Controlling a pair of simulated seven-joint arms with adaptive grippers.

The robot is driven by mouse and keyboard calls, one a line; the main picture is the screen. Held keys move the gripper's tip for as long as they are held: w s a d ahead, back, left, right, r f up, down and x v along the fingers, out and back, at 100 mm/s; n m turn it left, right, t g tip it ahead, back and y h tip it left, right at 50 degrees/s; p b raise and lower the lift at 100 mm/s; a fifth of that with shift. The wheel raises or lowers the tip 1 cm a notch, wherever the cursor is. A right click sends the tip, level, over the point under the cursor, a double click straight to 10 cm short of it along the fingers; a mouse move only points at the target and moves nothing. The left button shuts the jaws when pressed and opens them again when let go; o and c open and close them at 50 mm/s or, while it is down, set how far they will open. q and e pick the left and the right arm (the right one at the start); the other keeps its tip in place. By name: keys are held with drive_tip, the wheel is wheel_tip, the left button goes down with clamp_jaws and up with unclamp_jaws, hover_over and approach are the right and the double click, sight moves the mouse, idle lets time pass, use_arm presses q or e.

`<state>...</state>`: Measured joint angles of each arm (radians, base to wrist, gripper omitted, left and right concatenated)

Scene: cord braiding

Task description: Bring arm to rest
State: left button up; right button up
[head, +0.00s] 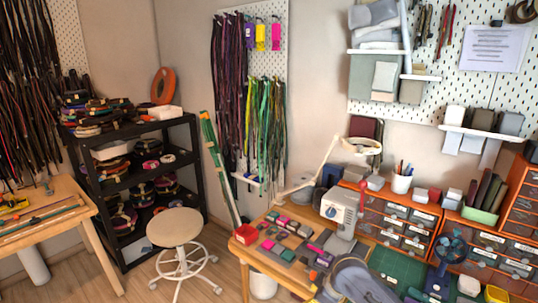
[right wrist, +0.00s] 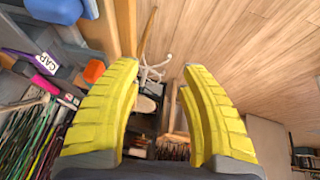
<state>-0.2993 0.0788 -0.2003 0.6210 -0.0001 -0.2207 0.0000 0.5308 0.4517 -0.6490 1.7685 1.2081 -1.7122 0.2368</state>
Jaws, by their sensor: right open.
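In the right wrist view my right gripper (right wrist: 158,90) is open, with its yellow ribbed fingers wide apart and nothing between them. Past the fingers I see the room turned on its side, with the white base of the stool (right wrist: 153,72) showing in the gap. In the head view neither gripper can be clearly made out. My left gripper is in neither view. Hanging cords (head: 264,125) in dark, purple and green shades are on the pegboard at the back. More dark cords (head: 35,100) hang at the far left.
A wooden workbench (head: 246,252) at front right carries colored blocks and a white machine (head: 340,207). Orange drawer units (head: 400,235) stand behind it. A stool (head: 174,228) and a black shelf (head: 120,210) stand left of it. A second table (head: 85,213) is at far left. Some floor is clear.

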drive_tip(key=s+d+f+m+t+h, duration=0.1)
drive_tip(key=s+f, duration=0.2)
drive_tip(key=s, duration=0.5)
drive_tip(key=s+d+f+m+t+h, duration=0.1)
drive_tip(key=s+d+f+t, duration=0.15)
drive_tip(key=s, duration=0.45)
drive_tip(key=s+d+r+m+h, duration=0.1)
drive_tip(key=s+d+r+h, duration=0.15)
drive_tip(key=s+d, duration=0.55)
drive_tip(key=s+d+r+m+h, duration=0.1)
drive_tip(key=s+d+h, duration=0.35)
drive_tip(key=s, duration=0.55)
drive_tip(key=s+a+f+g+y, duration=0.1)
drive_tip(key=a+f+g+y, duration=0.1)
drive_tip(key=f, duration=1.4)
drive_tip(key=s+a+f+g+y, duration=0.1)
drive_tip(key=s+a+f+y, duration=0.15)
drive_tip(key=f, duration=1.35)
drive_tip(key=s+f+m+g+y, duration=0.1)
drive_tip(key=s+f+m+g, duration=0.2)
drive_tip(key=s+f, duration=1.7)
drive_tip(key=shift+a+m, duration=0.25)
drive_tip(key=shift+m, duration=0.05)
